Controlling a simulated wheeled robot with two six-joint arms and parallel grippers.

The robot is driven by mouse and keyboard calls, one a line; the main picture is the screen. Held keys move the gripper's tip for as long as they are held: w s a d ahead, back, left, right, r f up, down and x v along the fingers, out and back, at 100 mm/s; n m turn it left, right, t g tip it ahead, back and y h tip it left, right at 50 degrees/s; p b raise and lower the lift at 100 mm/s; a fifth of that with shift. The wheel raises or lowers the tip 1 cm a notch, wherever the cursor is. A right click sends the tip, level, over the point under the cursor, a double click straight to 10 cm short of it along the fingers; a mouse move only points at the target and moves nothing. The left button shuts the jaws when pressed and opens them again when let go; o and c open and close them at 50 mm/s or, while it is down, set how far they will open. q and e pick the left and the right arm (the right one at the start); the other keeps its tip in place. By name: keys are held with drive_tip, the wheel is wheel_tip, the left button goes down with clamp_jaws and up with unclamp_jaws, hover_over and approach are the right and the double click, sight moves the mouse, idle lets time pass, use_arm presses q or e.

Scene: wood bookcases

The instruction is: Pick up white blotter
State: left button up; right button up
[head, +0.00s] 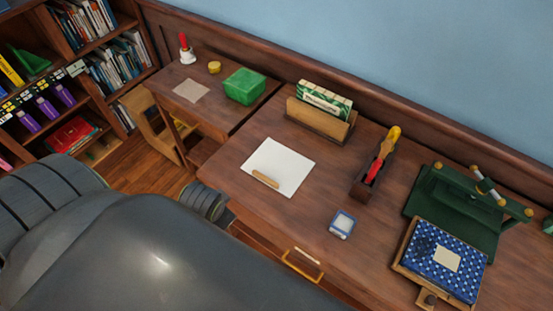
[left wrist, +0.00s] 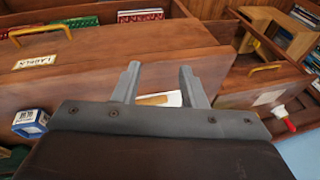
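A white blotter (head: 285,163), a flat white sheet with a small wooden piece near its front edge, lies on the desk in the head view. In the left wrist view a strip of the blotter (left wrist: 174,98) and its wooden piece show between my fingers, the rest hidden by the gripper body. My left gripper (left wrist: 160,66) is open, its two fingers apart with nothing held between them. In the head view my large grey arm fills the lower left, and the fingers cannot be made out. My right gripper is not in view.
On the desk (head: 235,165) stand a blue-and-white box (head: 342,224), a wooden card holder (head: 318,120), a narrow tool tray (head: 365,188), a green stand (head: 455,215) and a blue patterned book (head: 440,262). A green box (head: 245,86) and a bell (head: 187,55) stand on the desk behind.

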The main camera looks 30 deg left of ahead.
use_arm(q)
drive_tip(key=w+d+r+m+g+y, duration=0.1)
drive_tip(key=w+d+r+m, duration=0.25)
drive_tip(key=w+m, duration=0.5)
drive_tip(key=w+d+r+m+g+y, duration=0.1)
drive_tip(key=w+d+r+m+g, duration=0.15)
drive_tip(key=w+d+m, duration=0.45)
drive_tip(key=m+b, duration=0.1)
approach(266, 178)
drive_tip(key=shift+t+x, duration=0.25)
drive_tip(key=shift+x, duration=0.85)
drive_tip(key=shift+p+x, duration=0.4)
drive_tip(key=shift+x, duration=2.85)
drive_tip(key=shift+s, duration=0.15)
clamp_jaws()
